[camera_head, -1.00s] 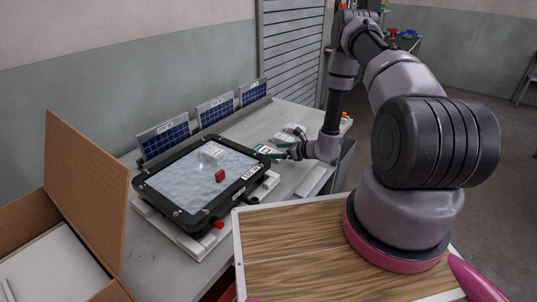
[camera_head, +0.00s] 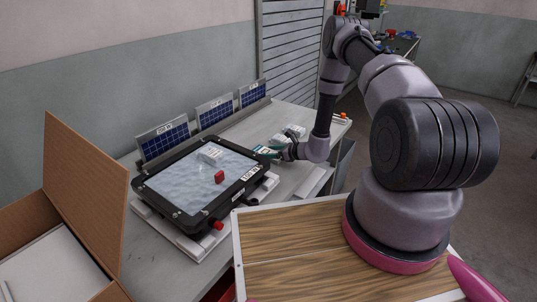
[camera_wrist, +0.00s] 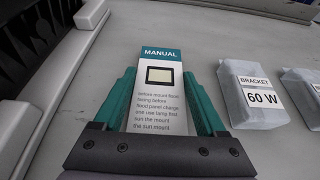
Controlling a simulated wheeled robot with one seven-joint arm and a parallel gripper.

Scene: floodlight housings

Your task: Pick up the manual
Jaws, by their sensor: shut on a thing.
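The manual (camera_wrist: 160,90) is a narrow white booklet with a teal band reading MANUAL. It lies between the teal fingers of my gripper (camera_wrist: 161,105), which are shut on its long sides. Its lower end is hidden behind the dark gripper body. In the head view my gripper (camera_head: 272,153) is at the right side of the black-framed floodlight housing (camera_head: 190,217), low over the grey table. The manual is small and mostly hidden there. I cannot tell whether it touches the table.
Small solar panels (camera_head: 214,110) stand along the table's back. A red block (camera_head: 219,176) sits on the housing's panel. An open cardboard box (camera_head: 85,190) is at the left.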

